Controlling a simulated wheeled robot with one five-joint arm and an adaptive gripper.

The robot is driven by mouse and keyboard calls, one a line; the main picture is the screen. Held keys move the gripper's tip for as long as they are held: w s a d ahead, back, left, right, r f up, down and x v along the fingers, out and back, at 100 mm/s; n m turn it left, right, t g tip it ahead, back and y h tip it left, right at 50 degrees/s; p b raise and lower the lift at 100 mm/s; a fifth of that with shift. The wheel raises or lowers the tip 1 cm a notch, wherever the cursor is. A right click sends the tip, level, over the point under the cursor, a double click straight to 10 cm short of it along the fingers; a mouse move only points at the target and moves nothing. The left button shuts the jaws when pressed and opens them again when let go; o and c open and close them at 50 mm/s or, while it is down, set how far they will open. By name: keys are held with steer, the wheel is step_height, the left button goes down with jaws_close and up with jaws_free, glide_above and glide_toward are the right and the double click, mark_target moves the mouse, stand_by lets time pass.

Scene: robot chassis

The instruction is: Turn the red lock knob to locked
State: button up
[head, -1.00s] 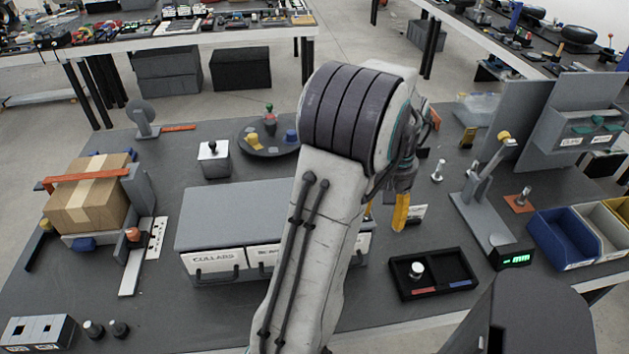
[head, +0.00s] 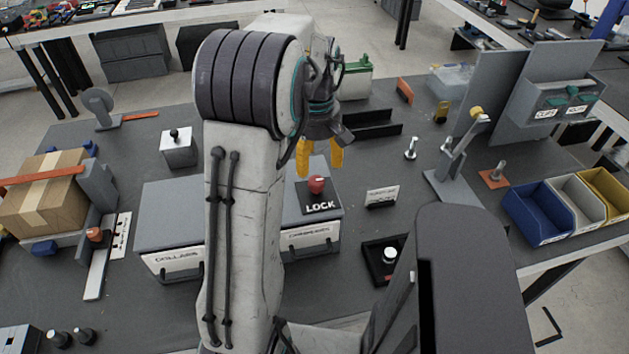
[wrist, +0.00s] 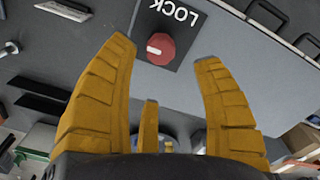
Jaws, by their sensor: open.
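The red lock knob (head: 317,184) stands on a black plate marked LOCK (head: 321,203), on top of the grey drawer unit (head: 335,226). In the wrist view the red knob (wrist: 160,48) shows a white pointer mark toward the picture's left, and the LOCK lettering (wrist: 181,13) is upside down. My gripper (head: 319,176) hangs above and just behind the knob, with yellow fingers pointing down. In the wrist view my gripper (wrist: 163,50) is open, its fingers apart on either side of the knob's near edge. I see no contact with the knob.
A label card (head: 382,196) stands right of the drawer unit. A black tray (head: 374,262) with a white-topped knob sits in front. A lever stand (head: 452,165) and blue bin (head: 547,212) are to the right. A cardboard box (head: 45,190) is at left.

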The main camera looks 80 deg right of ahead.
mark_target(316, 180)
steer(key=shift+a+n, duration=0.1)
steer(key=shift+n, duration=0.4)
steer(key=shift+f, duration=3.7)
jaws_close()
